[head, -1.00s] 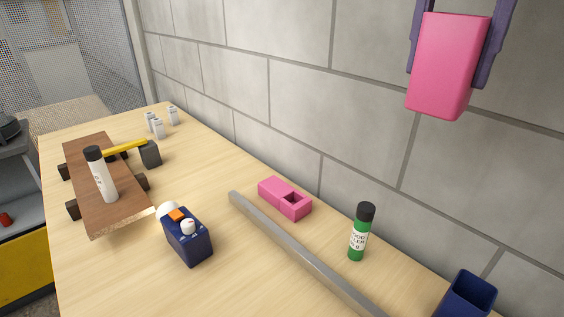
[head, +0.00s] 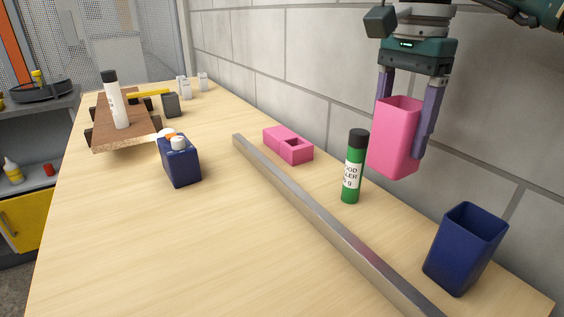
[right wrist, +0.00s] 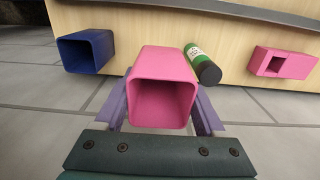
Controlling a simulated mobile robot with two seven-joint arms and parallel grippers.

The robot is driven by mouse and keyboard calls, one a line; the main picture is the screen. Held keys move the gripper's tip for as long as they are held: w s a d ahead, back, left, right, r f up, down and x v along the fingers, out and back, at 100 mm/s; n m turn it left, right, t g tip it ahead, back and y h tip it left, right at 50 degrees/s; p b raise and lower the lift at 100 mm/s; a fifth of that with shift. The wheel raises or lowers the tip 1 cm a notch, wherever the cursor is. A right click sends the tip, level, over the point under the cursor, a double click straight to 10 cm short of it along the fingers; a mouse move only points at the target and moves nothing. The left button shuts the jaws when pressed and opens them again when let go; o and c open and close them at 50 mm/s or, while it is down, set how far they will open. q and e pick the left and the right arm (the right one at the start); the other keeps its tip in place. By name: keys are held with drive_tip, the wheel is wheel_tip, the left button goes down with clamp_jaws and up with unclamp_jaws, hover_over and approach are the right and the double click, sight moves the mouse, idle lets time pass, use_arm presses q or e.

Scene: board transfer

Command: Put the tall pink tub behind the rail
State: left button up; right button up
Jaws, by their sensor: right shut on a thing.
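The tall pink tub (head: 396,140) is upright with its open top up, held in the air by my right gripper (head: 402,135). The gripper's purple fingers are shut on its two sides. In the right wrist view the tub (right wrist: 163,95) sits between the fingers (right wrist: 162,112), its inside empty. The grey metal rail (head: 315,212) runs along the table. The tub hangs above the strip between the rail and the block wall, near the green bottle and the navy tub. My left gripper is not in view.
Behind the rail stand a low pink box (head: 288,145), a green bottle (head: 352,170) with a black cap and a navy tub (head: 466,248). Before it are a navy container (head: 180,163) and a brown board (head: 122,135) bearing a white bottle (head: 115,102). The table's front middle is clear.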

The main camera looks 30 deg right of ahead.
sight(391, 165)
wheel_tip(391, 165, down, 6)
drive_tip(key=shift+r, duration=0.1)
wheel_tip(391, 165, down, 4)
drive_tip(key=shift+f, duration=0.1)
drive_tip(key=shift+f+b, duration=0.15)
drive_tip(key=shift+b, duration=0.3)
drive_tip(key=o, duration=1.1)
drive_tip(key=shift+c, duration=0.2)
